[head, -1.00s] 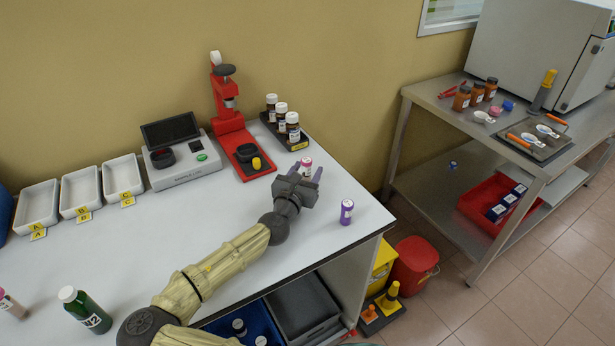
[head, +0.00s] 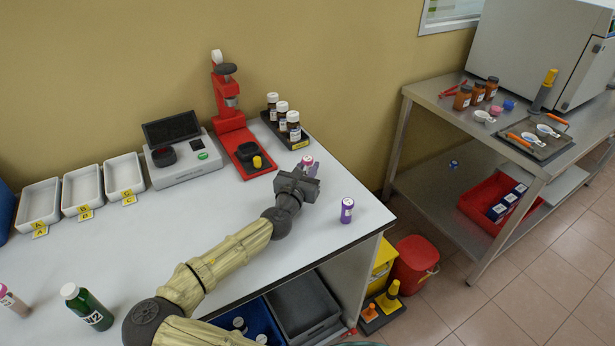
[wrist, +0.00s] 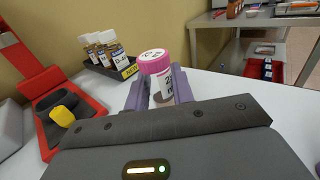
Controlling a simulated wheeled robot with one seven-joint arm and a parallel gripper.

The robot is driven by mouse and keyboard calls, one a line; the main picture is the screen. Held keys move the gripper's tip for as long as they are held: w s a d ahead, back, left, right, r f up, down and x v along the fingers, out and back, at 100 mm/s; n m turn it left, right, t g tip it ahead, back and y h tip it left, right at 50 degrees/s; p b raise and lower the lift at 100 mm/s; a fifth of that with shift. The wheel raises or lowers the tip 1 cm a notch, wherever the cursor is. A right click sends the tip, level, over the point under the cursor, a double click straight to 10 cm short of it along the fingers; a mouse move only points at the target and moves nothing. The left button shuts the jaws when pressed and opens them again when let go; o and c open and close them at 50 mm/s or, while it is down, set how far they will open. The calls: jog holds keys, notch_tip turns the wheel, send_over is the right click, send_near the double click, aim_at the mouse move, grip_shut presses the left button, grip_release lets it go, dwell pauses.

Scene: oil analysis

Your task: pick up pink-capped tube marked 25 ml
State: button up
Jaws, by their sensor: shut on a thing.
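The pink-capped tube (wrist: 157,78) stands upright between the two fingers of my gripper (wrist: 160,90) in the wrist view. In the head view only the pink cap and upper part of the tube (head: 307,161) show past my gripper (head: 304,176). My gripper is shut on the tube at the right part of the white table. I cannot tell whether the tube's base touches the table.
A black rack with brown bottles (head: 293,127) and a red press (head: 240,145) stand behind. Three white trays (head: 82,190) and a green bottle (head: 87,307) are at left.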

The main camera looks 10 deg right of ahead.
notch_tip(320, 180, up, 10)
jog(key=shift+r+p, duration=0.1)
jog(key=shift+p, duration=0.2)
dwell(0.3)
dwell(0.5)
